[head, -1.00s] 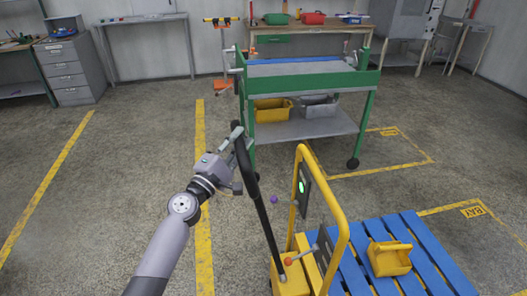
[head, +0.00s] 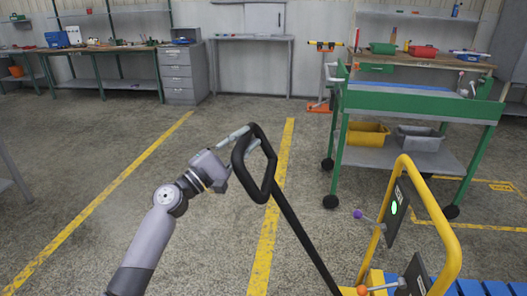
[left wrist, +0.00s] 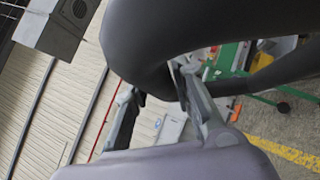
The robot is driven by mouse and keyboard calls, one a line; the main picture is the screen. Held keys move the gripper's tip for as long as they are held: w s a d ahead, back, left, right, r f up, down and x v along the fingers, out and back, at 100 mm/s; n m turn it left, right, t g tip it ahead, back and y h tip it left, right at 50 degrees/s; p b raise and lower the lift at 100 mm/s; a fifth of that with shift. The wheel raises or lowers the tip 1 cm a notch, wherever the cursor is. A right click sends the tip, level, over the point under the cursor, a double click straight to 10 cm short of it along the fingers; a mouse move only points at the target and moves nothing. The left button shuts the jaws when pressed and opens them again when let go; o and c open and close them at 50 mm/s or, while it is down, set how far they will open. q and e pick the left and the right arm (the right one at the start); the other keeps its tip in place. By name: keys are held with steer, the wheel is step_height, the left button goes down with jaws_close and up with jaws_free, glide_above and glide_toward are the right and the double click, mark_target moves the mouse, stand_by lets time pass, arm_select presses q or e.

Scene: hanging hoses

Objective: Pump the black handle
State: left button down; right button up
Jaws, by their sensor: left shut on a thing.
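The black handle (head: 281,203) is a long bar with a closed loop grip at its top. It rises from the yellow pallet jack (head: 451,262) at the lower right and leans to the left in the head view. My left gripper (head: 250,142) is shut on the upper left part of the loop. In the left wrist view, the thick black loop (left wrist: 150,45) passes between the fingers and fills the top middle. My right gripper is in neither view.
A blue pallet (head: 490,287) lies at the lower right. A green trolley (head: 413,112) with yellow and grey bins stands behind the jack. Workbenches and a drawer cabinet (head: 184,73) line the back wall. The floor left of the handle is clear.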

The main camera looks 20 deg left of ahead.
arm_select(q)
steer(key=shift+s+a+f+n+b, duration=0.15)
steer(key=shift+s+a+f+b, duration=0.1)
steer(key=shift+a+f+b, duration=0.4)
steer(key=shift+s+a+f+n+b, duration=0.2)
steer(key=shift+a+f+b, duration=0.2)
steer(key=shift+a+b, duration=0.4)
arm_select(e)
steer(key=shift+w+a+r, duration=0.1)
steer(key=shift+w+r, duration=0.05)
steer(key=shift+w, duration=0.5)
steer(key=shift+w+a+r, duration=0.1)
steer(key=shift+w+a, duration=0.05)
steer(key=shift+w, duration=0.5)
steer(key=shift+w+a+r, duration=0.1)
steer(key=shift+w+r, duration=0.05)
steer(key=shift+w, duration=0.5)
arm_select(q)
steer(key=c, duration=1.4)
jaws_free()
steer(key=shift+r, duration=0.15)
steer(key=shift+o, duration=0.2)
steer(key=v, duration=1.2)
